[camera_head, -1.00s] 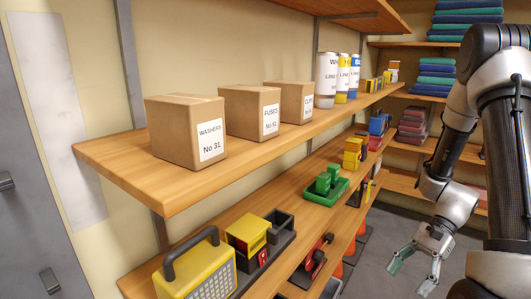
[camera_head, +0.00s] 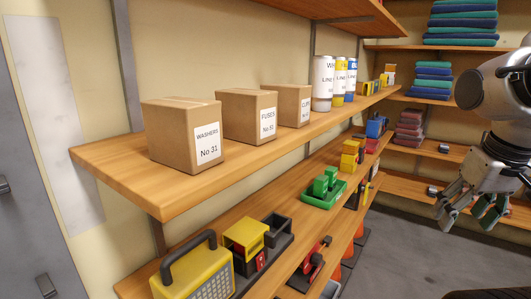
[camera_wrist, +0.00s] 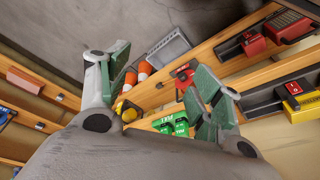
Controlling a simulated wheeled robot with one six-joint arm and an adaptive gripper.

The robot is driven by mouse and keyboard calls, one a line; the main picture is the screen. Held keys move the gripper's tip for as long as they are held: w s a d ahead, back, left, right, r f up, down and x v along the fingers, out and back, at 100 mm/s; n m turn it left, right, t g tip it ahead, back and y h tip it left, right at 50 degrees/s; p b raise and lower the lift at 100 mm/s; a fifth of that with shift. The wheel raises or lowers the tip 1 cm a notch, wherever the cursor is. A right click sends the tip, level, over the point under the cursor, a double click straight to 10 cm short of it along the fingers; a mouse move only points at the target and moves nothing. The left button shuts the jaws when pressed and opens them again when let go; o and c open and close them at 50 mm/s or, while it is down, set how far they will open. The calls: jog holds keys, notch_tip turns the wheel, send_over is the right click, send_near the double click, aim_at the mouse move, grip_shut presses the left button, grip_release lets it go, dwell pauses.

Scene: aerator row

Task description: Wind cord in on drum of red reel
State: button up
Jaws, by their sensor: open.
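A small red item with dark parts (camera_head: 312,262), likely the red reel, sits low on the shelving in the head view, beyond the yellow and black units. A red item (camera_wrist: 185,74) also shows between my fingers in the wrist view, probably the same one. It is too small to make out drum, crank or cord. My gripper (camera_head: 468,212) hangs at the right of the head view, well apart from the shelves, fingers pointing down. In the wrist view my gripper (camera_wrist: 160,70) has its green-padded fingers spread, with nothing held between them.
Cartons (camera_head: 184,132) and bottles stand on the upper shelf (camera_head: 110,160). Below are a yellow handled box (camera_head: 195,272), a yellow unit in a black tray (camera_head: 248,235) and a green tray (camera_head: 318,203). Orange cones (camera_wrist: 145,68) stand low. Grey floor (camera_head: 405,255) is free.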

aim_at(320, 261)
jog(key=w+a+f+m+g+y, duration=0.1)
jog(key=w+a+f+m+y, duration=0.4)
jog(key=f, duration=0.9)
jog(key=w+a+f+m+g+y, duration=0.1)
jog(key=w+a+f+m+y, duration=0.35)
jog(key=f, duration=0.95)
jog(key=w+a+f+m+y, duration=0.2)
jog(key=w+f+m+y, duration=0.35)
jog(key=f+m, duration=0.6)
jog(key=w+a+f+t, duration=0.1)
jog(key=w+f+t, duration=0.3)
jog(key=f, duration=0.3)
jog(key=w+d+r+m+t, duration=0.25)
jog(key=w+t, duration=0.35)
jog(key=w, duration=0.5)
jog(key=shift+m, duration=0.45)
jog(key=shift+x, duration=3.95)
jog(key=shift+s+a+f, duration=0.15)
jog(key=shift+f, duration=0.05)
jog(key=c, duration=1)
